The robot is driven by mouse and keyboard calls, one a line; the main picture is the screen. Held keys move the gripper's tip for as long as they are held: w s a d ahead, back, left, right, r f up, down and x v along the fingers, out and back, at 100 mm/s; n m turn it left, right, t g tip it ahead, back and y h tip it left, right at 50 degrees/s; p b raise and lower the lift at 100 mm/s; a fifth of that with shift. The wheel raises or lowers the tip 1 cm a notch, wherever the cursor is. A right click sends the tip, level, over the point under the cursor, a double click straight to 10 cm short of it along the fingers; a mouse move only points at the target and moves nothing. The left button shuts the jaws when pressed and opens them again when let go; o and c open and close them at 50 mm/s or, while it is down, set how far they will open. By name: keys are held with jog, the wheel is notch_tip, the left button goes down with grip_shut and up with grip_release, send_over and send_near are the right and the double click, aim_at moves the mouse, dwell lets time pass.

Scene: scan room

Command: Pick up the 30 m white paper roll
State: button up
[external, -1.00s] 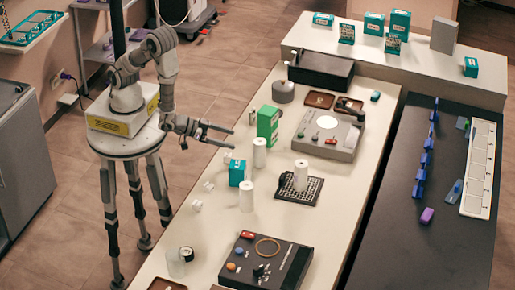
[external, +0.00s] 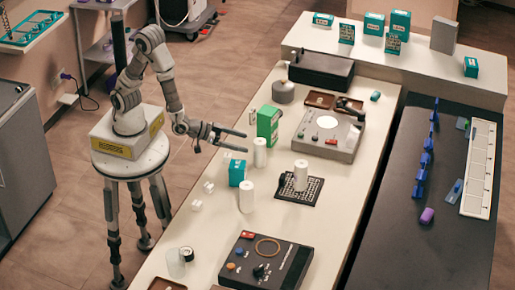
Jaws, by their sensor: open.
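Several white paper rolls stand upright on the long pale table. One roll (external: 260,153) stands nearest my gripper, another roll (external: 246,197) stands further toward the front, and a third roll (external: 300,175) stands on a black gridded plate (external: 313,190). I cannot read which is the 30 m one. My gripper (external: 246,142) is open and empty, with its fingers pointing right, just left of and above the nearest roll. It does not visibly hold anything.
A green box (external: 268,124) stands close behind the nearest roll, and a teal box (external: 237,172) stands in front of it. Small white pieces (external: 196,205) lie near the left edge. A grey device (external: 328,139) and a dark panel (external: 266,262) occupy the table's back and front.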

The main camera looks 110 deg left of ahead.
aim_at(260, 153)
jog(key=x, duration=1.1)
jog(key=shift+b, duration=0.4)
jog(key=shift+c, duration=0.3)
grip_shut()
